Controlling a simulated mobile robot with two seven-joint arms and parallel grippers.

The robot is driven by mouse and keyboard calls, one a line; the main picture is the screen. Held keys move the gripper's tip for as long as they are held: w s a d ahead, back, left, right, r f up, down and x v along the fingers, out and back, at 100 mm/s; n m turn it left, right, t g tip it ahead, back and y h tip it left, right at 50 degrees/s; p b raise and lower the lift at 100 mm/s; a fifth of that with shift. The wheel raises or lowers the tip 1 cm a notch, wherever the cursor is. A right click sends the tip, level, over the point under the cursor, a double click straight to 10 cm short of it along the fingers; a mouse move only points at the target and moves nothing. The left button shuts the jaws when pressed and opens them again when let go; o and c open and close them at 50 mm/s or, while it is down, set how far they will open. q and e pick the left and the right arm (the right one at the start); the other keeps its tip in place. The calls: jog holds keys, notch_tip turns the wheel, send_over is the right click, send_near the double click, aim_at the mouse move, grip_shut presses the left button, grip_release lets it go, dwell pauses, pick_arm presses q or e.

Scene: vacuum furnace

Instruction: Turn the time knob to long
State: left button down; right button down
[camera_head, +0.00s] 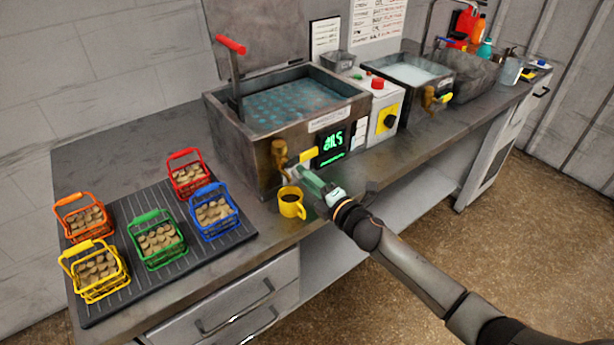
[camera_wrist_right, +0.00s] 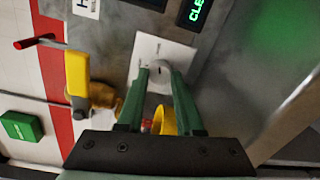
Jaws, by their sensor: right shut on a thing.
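In the right wrist view a small grey round knob (camera_wrist_right: 160,73) sits on a white label plate (camera_wrist_right: 156,50) on the metal tank front. My right gripper (camera_wrist_right: 160,76) has its green fingers on either side of this knob and is shut on it. The plate's lettering is too small to read, and I cannot tell which mark the knob points to. In the head view my right gripper (camera_head: 298,171) is at the front of the water tank (camera_head: 240,148), below the green display (camera_head: 332,144); the gripper hides the knob there. My left gripper is not in view.
A brass tap (camera_head: 279,155) with a yellow lever (camera_head: 309,155) is close beside my right gripper. A yellow mug (camera_head: 291,208) of dark liquid stands just below. A control box (camera_head: 385,108) is farther right. Several baskets stand on a dark mat (camera_head: 205,240) at left.

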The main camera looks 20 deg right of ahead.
jog(key=shift+m, duration=0.4)
jog(key=c, duration=0.6)
grip_release()
jog(key=shift+o, duration=0.2)
jog(key=shift+s, duration=0.1)
jog(key=v, duration=1.2)
jog(key=shift+b, duration=0.3)
jog(key=shift+s, duration=0.15)
jog(key=s+a+f+m+g+h, duration=0.1)
jog(key=s+a+f+m+g, duration=0.1)
jog(key=s+f+m, duration=0.8)
jog(key=s+a+f+m+g+h, duration=0.2)
jog(key=s+f+m+g, duration=0.3)
jog(key=s+f+m, duration=0.6)
jog(key=shift+s+a+f+g+p, duration=0.3)
jog(key=shift+s+a, duration=0.1)
jog(key=shift+a, duration=0.15)
